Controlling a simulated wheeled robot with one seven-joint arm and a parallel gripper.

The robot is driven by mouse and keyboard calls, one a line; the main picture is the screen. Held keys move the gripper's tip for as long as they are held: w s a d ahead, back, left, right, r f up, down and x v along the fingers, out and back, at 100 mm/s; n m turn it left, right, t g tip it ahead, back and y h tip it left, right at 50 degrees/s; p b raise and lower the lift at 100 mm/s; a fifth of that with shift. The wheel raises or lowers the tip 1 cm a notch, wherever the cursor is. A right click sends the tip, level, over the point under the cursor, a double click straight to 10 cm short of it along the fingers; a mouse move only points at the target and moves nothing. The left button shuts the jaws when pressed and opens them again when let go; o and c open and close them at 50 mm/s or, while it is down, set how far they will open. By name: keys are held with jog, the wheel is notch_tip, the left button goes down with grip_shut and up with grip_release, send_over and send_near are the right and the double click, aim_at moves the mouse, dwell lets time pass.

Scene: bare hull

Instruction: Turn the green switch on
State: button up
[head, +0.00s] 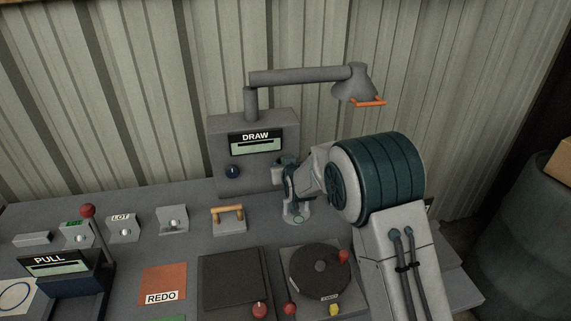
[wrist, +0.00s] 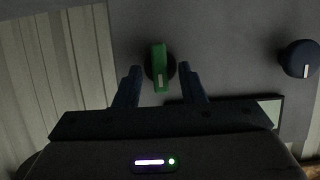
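The green switch (wrist: 160,67) is a narrow green bar with a pale mark at one end, on a round dark base on the grey panel. In the wrist view it sits between the two dark fingers of my gripper (wrist: 160,72), which are open, one on each side. I cannot tell whether either finger touches its base. In the head view my gripper (head: 289,172) is at the right of the grey DRAW box (head: 222,135), and the switch is not clearly seen there.
A dark blue knob (wrist: 300,58) is at the right of the wrist view and on the box front in the head view (head: 232,171). A lamp-like grey arm (head: 305,77) with an orange handle (head: 368,103) overhangs. A wooden-handled bracket (head: 228,219) and turntable (head: 320,268) are on the bench.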

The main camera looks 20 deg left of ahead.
jog(key=shift+w+a+f, duration=0.1)
jog(key=shift+w, duration=0.1)
grip_shut()
